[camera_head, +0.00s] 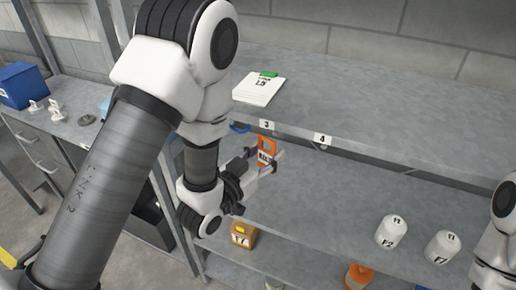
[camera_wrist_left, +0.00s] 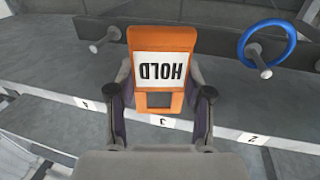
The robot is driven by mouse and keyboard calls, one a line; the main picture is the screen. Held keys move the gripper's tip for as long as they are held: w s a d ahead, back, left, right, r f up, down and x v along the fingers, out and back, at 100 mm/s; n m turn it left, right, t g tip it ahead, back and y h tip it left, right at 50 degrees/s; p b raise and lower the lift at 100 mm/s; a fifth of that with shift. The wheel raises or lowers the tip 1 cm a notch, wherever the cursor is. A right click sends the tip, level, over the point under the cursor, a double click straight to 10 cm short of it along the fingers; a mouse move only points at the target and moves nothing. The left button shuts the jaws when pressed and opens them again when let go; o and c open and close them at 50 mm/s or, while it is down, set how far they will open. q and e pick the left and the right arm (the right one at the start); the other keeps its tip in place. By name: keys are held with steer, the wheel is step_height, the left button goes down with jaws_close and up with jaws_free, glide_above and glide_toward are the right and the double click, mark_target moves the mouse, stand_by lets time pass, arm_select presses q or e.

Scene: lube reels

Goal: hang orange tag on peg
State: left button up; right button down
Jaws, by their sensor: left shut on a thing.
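My left gripper (camera_head: 262,164) is shut on an orange tag (camera_head: 266,144) and holds it in front of the shelf edge, below label 3. In the left wrist view the orange tag (camera_wrist_left: 163,40) stands between the fingers (camera_wrist_left: 160,95), with its HOLD label upside down and a square opening near the fingers. A bare metal peg (camera_wrist_left: 104,40) sticks out left of the tag there. Another peg (camera_wrist_left: 258,62) carries a blue ring (camera_wrist_left: 279,66) on the right. Any peg directly behind the tag is hidden. My right gripper is out of view.
The upper shelf (camera_head: 400,120) holds white sheets (camera_head: 259,90) with a green clip. Below stand two white bottles (camera_head: 391,231) (camera_head: 442,246), an orange-yellow box (camera_head: 243,235) and an orange item (camera_head: 359,277). A blue bin (camera_head: 22,85) sits on the far-left bench. The lower shelf's middle is clear.

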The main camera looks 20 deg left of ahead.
arm_select(q)
steer(key=shift+d+r, duration=0.15)
steer(key=shift+r, duration=0.05)
steer(key=w, duration=0.2)
steer(key=w+a+f, duration=0.1)
steer(key=shift+p, duration=0.35)
steer(key=w+f, duration=0.1)
steer(key=w, duration=0.5)
steer(key=shift+w+d+f, duration=0.2)
steer(key=shift+w+d, duration=0.1)
steer(key=shift+w, duration=0.05)
steer(key=shift+s, duration=0.1)
